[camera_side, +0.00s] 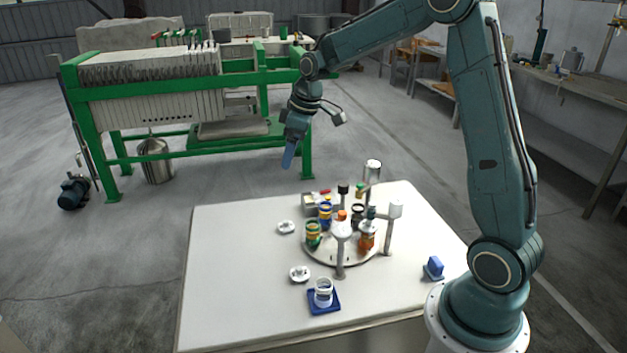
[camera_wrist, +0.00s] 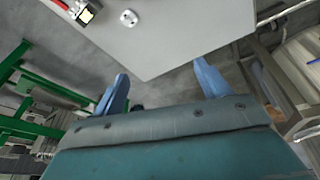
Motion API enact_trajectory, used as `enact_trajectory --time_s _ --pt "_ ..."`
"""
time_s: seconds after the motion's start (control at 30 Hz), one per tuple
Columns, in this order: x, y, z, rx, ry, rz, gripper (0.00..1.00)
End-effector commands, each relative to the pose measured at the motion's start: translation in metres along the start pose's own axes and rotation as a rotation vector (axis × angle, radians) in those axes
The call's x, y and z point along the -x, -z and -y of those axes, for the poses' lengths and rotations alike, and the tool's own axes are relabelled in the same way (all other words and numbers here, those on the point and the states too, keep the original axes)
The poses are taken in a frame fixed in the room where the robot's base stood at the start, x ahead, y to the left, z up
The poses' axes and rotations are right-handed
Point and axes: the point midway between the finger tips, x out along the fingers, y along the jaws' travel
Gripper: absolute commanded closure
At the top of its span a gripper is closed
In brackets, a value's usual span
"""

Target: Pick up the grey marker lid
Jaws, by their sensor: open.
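Two small pale grey-white round discs lie flat on the white table: one disc (camera_side: 286,227) left of the round turntable, another disc (camera_side: 299,273) nearer the front. I cannot tell which is the grey marker lid. In the wrist view one such disc (camera_wrist: 129,18) shows near the top, ahead of my fingers. My gripper (camera_side: 288,158) hangs in the air behind the table's back left edge, well above it and apart from both discs. Its blue fingers (camera_wrist: 162,82) are spread, with nothing between them.
The turntable (camera_side: 322,257) carries several coloured jars, with white-topped posts (camera_side: 342,232) around it. A clear jar (camera_side: 323,288) stands on a blue tray (camera_side: 312,308). A grey bin (camera_side: 309,205) sits behind. A blue block (camera_side: 434,264) lies right. The table's left side (camera_side: 225,260) is clear.

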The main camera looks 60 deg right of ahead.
Motion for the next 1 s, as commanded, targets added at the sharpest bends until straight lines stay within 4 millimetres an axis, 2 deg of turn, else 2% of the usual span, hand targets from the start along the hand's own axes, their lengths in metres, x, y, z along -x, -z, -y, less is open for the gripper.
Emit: enact_trajectory --time_s 0.03,0.33,0.6,0.8,1.0 --pt "-0.014 0.0 -0.01 0.008 0.009 0.007 0.24" --pt "-0.087 -0.006 -0.061 0.077 0.052 0.016 0.24" --pt "-0.156 -0.025 -0.097 0.132 0.091 0.016 0.24" --pt "-0.187 -0.037 -0.111 0.159 0.108 0.012 0.24" --pt "-0.195 -0.041 -0.115 0.167 0.112 0.009 0.24"
